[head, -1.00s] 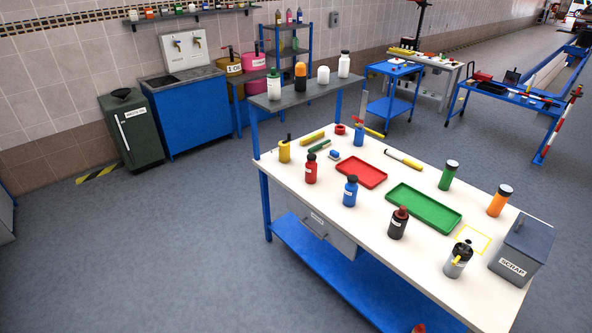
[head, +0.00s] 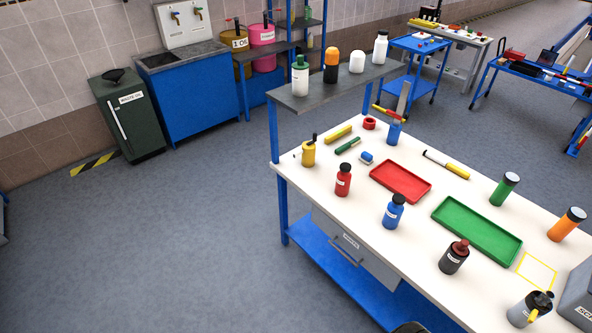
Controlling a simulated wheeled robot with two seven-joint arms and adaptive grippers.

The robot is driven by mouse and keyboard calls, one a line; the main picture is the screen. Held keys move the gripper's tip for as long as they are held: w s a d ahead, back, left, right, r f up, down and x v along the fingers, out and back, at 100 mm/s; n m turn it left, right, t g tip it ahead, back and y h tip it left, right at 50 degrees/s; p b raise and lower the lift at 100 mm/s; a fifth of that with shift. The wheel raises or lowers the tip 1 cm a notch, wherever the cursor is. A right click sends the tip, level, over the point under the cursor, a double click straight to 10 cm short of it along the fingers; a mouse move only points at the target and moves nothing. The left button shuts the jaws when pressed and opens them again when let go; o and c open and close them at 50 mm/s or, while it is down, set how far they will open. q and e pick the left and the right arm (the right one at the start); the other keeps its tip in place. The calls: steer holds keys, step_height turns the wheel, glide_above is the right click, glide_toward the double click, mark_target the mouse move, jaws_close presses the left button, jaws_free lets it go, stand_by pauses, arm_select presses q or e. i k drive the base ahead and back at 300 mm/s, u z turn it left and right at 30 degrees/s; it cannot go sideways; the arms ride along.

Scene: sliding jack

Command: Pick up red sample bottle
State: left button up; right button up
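The red sample bottle (head: 343,181) has a black cap and a white label. It stands upright on the white workbench (head: 330,219), near its front left edge. The red tray (head: 400,182) lies to its right, and a blue bottle (head: 393,211) with a black cap stands to its lower right. A yellow bottle (head: 308,152) stands to its upper left. Neither of my grippers can be made out in the head view.
A green tray (head: 477,230), a dark bottle with a red cap (head: 454,257) and a grey bin (head: 580,296) stand further right on the bench. A raised grey shelf (head: 335,90) carries several bottles at the back left. Open floor (head: 190,240) lies left of the bench.

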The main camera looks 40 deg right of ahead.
mark_target(343, 183)
steer(key=i, duration=1.05)
steer(key=z, duration=0.3)
